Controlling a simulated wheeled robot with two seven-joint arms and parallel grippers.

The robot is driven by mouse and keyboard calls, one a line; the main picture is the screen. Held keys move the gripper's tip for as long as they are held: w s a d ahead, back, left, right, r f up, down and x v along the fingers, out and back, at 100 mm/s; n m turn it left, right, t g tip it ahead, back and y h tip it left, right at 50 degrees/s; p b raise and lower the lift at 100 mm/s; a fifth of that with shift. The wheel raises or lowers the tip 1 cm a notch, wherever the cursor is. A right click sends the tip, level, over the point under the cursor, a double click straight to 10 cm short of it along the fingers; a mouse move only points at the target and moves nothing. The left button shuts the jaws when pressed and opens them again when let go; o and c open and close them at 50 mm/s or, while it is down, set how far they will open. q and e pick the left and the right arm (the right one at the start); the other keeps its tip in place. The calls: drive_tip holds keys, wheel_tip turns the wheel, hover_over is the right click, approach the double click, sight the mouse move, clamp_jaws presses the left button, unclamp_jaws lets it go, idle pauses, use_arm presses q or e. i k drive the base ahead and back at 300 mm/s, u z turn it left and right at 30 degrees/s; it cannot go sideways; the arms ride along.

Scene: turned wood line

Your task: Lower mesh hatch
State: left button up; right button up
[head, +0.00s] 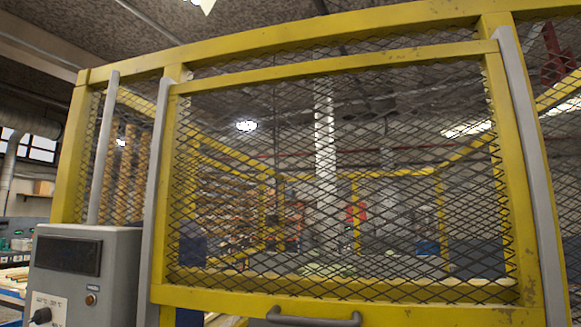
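The mesh hatch (345,170) fills the middle of the head view. It is a yellow-framed panel of dark diamond mesh, set between two grey vertical rails (156,190). Its lower yellow bar (220,298) crosses the bottom of the view. A dark grey handle (313,319) sits on that bar and is partly cut off by the bottom edge. What lies below the handle is out of view. Neither of my grippers shows in the head view.
A grey control box (82,275) with a dark display stands left of the hatch. The yellow cage frame (330,28) runs above and around it. Through the mesh I see more yellow framing and stacked wood pieces. A bench with small items is at the far left.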

sight(387, 188)
drive_tip(key=u, duration=3.1)
drive_tip(key=i, duration=1.1)
drive_tip(key=z, duration=3.95)
drive_tip(key=k, duration=0.4)
drive_tip(key=u, duration=0.8)
